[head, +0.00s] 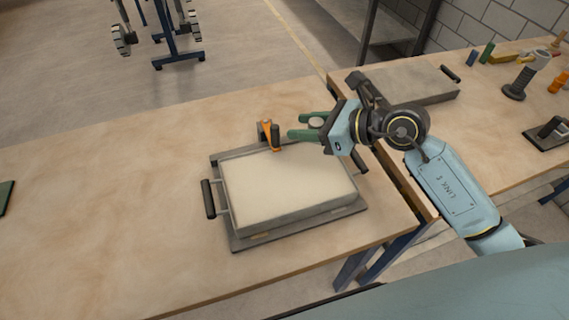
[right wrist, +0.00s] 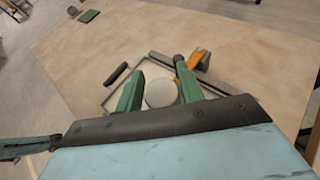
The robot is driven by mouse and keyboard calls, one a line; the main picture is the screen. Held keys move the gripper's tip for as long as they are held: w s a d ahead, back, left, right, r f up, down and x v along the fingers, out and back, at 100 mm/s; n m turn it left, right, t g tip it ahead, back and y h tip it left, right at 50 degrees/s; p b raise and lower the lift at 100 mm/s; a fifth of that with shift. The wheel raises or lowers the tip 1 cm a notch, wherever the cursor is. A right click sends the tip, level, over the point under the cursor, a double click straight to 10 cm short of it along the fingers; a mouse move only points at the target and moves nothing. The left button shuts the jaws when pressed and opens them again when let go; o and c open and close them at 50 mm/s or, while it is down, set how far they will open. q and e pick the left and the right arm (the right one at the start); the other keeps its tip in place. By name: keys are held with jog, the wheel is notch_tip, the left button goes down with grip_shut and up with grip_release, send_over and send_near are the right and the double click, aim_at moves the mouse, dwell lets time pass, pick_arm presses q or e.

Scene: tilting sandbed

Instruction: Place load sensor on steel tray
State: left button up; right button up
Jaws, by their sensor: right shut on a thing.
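My right gripper (head: 302,128) has green fingers and is above the back right part of a sand-filled grey frame (head: 232,208). In the right wrist view, its fingers (right wrist: 155,88) are shut on a round pale grey disc (right wrist: 161,93), which looks like the load sensor. In the head view the disc is mostly hidden by the fingers. A flat grey tray-like slab (head: 425,88) with a black handle lies on the right table, behind my right wrist. I cannot tell for sure whether this slab or the sand-filled frame is the steel tray. My left gripper is not in view.
An orange clamp (head: 266,128) stands at the frame's back edge. Black handles (head: 208,198) stick out from the frame's sides. Several tools and a black stand (head: 517,85) are on the right table.

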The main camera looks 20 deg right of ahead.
jog(key=w+a+f+m+t+h, duration=0.1)
jog(key=a+f+t, duration=0.15)
jog(key=a, duration=0.25)
send_over(279, 173)
jog(key=shift+g, duration=0.35)
notch_tip(279, 173, down, 6)
jog(key=shift+f, duration=0.1)
notch_tip(279, 173, down, 4)
jog(key=shift+f+b, duration=0.2)
jog(key=shift+b, duration=0.6)
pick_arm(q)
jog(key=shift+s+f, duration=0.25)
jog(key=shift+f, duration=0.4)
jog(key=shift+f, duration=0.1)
pick_arm(e)
jog(key=shift+f, duration=0.1)
jog(key=o, duration=0.8)
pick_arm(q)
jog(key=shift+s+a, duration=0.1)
